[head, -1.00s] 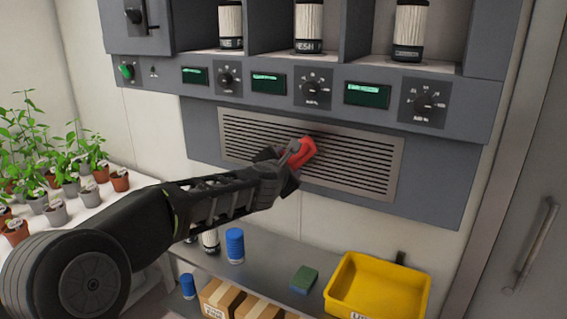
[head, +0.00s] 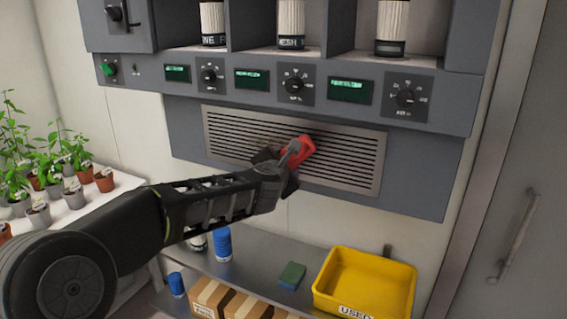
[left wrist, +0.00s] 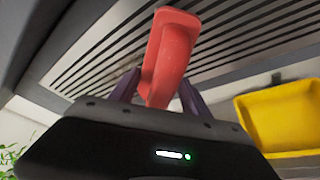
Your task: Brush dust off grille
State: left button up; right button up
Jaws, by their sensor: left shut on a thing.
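The grille (head: 345,165) is a slatted metal panel below the control strip; it also shows in the left wrist view (left wrist: 225,55). A faint brownish patch shows on its slats just left of my gripper in the head view. My left gripper (head: 284,158) is in front of the middle of the grille, shut on a red object (head: 299,150), likely the brush handle. The red handle (left wrist: 170,55) stands up between the fingers in the left wrist view. Its bristles are hidden, and I cannot tell whether it touches the slats. My right gripper is not in view.
Potted seedlings (head: 75,185) stand on a white bench at left. Knobs and displays line the strip above the grille.

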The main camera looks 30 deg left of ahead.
aim_at(298, 164)
pick_arm(q)
jog(key=shift+w+d+r, duration=0.1)
jog(key=shift+d, duration=1.6)
jog(key=shift+d, duration=1.8)
jog(key=shift+a, duration=0.1)
jog(key=shift+a, duration=1.7)
